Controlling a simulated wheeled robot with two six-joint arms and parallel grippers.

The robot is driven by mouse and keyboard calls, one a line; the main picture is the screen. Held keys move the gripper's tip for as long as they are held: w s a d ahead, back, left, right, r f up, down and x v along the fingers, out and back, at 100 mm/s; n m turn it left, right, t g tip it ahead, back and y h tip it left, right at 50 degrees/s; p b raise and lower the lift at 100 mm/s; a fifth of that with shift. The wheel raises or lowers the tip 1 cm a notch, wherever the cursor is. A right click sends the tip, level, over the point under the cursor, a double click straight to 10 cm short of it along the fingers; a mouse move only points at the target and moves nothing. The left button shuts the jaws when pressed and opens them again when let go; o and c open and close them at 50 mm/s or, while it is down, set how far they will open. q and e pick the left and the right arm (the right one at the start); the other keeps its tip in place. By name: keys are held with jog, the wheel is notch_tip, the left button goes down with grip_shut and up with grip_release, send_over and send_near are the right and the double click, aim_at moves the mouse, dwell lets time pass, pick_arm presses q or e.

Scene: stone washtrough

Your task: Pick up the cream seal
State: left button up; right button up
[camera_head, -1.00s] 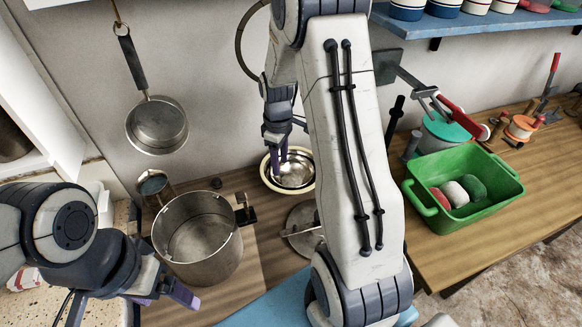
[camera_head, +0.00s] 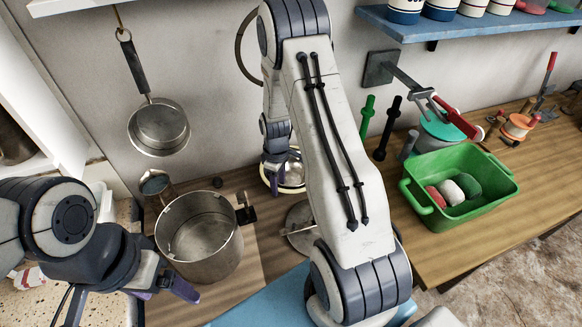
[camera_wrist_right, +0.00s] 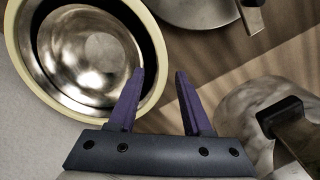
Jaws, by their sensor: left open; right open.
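The cream seal (camera_head: 267,178) is a pale ring around a steel bowl (camera_head: 293,174), beyond the pot and partly hidden by my right arm. In the right wrist view the cream seal (camera_wrist_right: 17,55) curves around the shiny bowl at upper left. My right gripper (camera_wrist_right: 159,72) is open and empty, with one finger over the ring's edge and the other outside it. I cannot tell its height above the ring. In the head view my right gripper (camera_head: 273,186) is at the ring's left side. My left gripper (camera_head: 170,289) is open, low at left near the pot.
A big steel pot (camera_head: 200,240) stands left of the bowl, with a metal cup (camera_head: 156,187) behind it. A pan (camera_head: 160,127) hangs on the wall. A green crate (camera_head: 465,205) with rolled cloths stands at right. A round lid (camera_head: 300,222) lies in front of the bowl.

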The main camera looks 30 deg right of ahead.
jog(key=shift+f, duration=0.2)
dwell(0.4)
grip_shut()
